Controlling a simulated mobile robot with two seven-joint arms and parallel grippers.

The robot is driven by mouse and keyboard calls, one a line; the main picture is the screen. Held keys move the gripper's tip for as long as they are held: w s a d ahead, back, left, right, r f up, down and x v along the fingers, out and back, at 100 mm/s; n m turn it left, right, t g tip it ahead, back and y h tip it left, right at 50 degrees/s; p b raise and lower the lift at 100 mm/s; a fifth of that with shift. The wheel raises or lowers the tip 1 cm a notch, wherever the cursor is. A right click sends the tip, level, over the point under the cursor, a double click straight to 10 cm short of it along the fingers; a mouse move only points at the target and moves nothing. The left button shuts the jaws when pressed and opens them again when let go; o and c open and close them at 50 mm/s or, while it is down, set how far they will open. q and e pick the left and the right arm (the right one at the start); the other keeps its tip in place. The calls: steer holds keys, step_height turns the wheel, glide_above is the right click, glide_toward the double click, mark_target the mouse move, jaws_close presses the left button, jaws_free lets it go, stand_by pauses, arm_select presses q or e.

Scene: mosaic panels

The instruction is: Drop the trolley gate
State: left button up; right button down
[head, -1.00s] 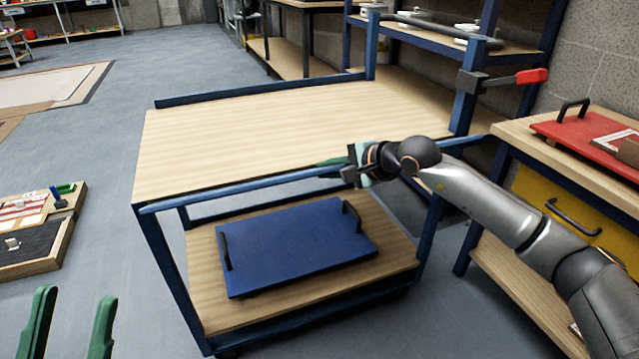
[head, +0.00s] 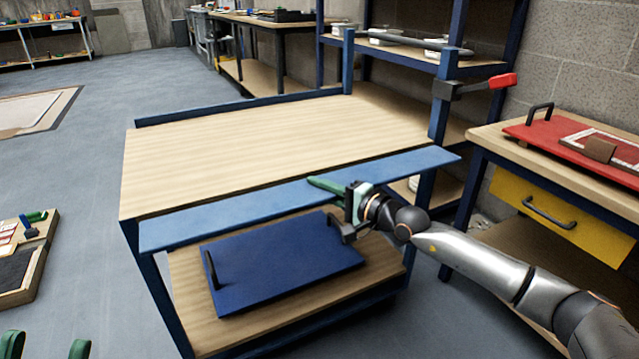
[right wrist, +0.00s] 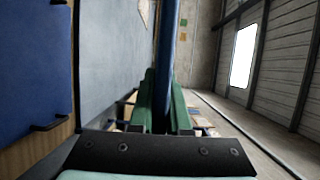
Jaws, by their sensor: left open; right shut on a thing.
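The trolley (head: 240,150) stands in the middle, with a wooden top deck and blue frame. Its gate (head: 225,222) is a long blue board along the near edge of the deck, tilted outward with its broad face showing. My right gripper (head: 326,186) is shut on the gate's edge right of its middle, hiding a little of it. In the right wrist view the gate (right wrist: 166,50) shows edge-on between the green fingers. My left gripper (head: 46,347) is open and empty at the bottom left, apart from the trolley; only its green fingertips show.
A blue tray (head: 280,265) with black handles lies on the trolley's lower shelf. A workbench (head: 480,137) with a red tray (head: 550,135) and yellow drawer (head: 560,215) stands close on the right. A red-handled clamp (head: 475,86) sticks out at the trolley's right post.

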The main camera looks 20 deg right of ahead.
stand_by(0.4)
steer(key=c, duration=0.9)
jaws_free()
steer(key=p+v, duration=0.4)
steer(key=v, duration=0.8)
steer(key=shift+s, duration=0.25)
